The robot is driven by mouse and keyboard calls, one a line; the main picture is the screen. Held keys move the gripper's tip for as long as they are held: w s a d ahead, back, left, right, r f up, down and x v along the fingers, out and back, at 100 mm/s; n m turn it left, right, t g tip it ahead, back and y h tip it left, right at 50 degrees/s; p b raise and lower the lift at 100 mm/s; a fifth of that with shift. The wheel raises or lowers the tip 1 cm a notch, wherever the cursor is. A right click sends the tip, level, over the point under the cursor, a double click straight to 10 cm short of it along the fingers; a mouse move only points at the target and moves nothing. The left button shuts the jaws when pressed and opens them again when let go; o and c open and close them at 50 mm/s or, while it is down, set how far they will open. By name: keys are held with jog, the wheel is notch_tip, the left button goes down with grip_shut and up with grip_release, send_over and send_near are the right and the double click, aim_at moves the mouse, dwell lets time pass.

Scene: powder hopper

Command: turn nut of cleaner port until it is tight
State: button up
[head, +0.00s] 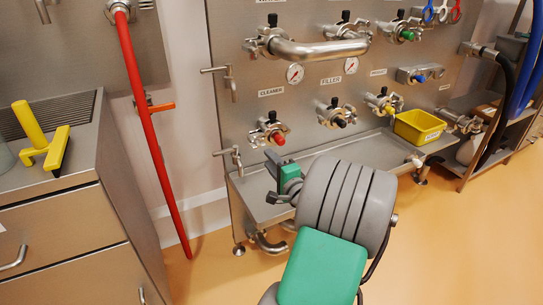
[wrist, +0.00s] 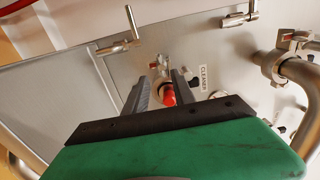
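The cleaner port (head: 266,134) is a steel fitting with a clamp-like nut and a red end, on the steel panel under the "CLEANER" label. In the wrist view its red end (wrist: 168,95) shows between my two fingers, with the steel nut part (wrist: 159,68) just beyond. My gripper (head: 271,178) is below and in front of the port in the head view, apart from it. In the wrist view my gripper (wrist: 162,80) has its grey fingers spread with nothing held. The nut's wing and thread are too small to read clearly.
Filler port (head: 337,115) and a yellow-ended port (head: 384,103) sit to the right. A steel ledge (head: 335,165) runs below, with a yellow bin (head: 419,127) at its right. A valve handle (head: 232,155) and red hose (head: 147,120) are left. A steel cabinet (head: 60,215) stands far left.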

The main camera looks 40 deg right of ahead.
aim_at(260, 146)
jog(key=p+x, duration=0.2)
jog(key=x, duration=0.7)
jog(key=shift+d, duration=0.1)
jog(key=shift+s+r, duration=0.1)
jog(key=shift+c, duration=0.3)
grip_shut()
jog(key=shift+r, duration=0.1)
